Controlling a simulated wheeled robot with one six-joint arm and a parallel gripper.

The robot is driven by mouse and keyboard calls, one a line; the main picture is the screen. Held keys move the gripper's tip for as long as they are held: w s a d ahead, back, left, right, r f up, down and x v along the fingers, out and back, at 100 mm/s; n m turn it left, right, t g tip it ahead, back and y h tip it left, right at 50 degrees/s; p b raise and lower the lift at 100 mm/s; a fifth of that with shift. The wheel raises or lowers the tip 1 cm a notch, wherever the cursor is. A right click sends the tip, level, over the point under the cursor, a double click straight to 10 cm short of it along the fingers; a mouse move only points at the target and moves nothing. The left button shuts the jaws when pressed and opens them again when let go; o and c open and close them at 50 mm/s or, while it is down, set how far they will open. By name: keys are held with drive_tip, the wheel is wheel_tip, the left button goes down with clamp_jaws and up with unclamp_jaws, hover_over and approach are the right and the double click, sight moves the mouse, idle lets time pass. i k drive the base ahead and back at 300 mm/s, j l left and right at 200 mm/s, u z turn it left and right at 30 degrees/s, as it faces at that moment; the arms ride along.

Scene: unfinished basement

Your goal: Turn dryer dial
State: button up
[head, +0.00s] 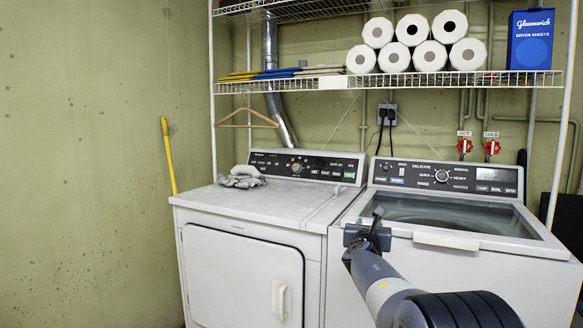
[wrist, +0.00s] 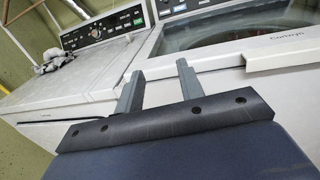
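The dryer (head: 245,258) is the white machine at left, with a front door and a dark control panel. Its dial (head: 296,168) is a round knob near the middle of that panel; it also shows in the wrist view (wrist: 96,33), at upper left. My gripper (head: 372,222) is in front of the washer, to the right of and nearer than the dryer dial. In the wrist view my gripper (wrist: 160,72) has its two fingers apart with nothing between them. It is clear of the dial. The dial's exact pointer angle is too small to tell.
The washer (head: 470,285) stands close beside the dryer, with its own dial (head: 442,176) and a glass lid. A grey cloth (head: 242,178) lies on the dryer's top at left. A wire shelf (head: 390,82) with paper rolls hangs above. The dryer's top is otherwise mostly clear.

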sight(296, 168)
drive_tip(key=i+j+z, duration=0.1)
drive_tip(key=i+j, duration=0.4)
drive_tip(key=i, duration=0.3)
drive_tip(key=i+j+z, duration=0.1)
drive_tip(key=i+j, duration=0.5)
drive_tip(key=i, duration=0.2)
drive_tip(key=i+j+z, duration=0.1)
drive_tip(key=i+j, duration=0.55)
drive_tip(key=i, duration=0.15)
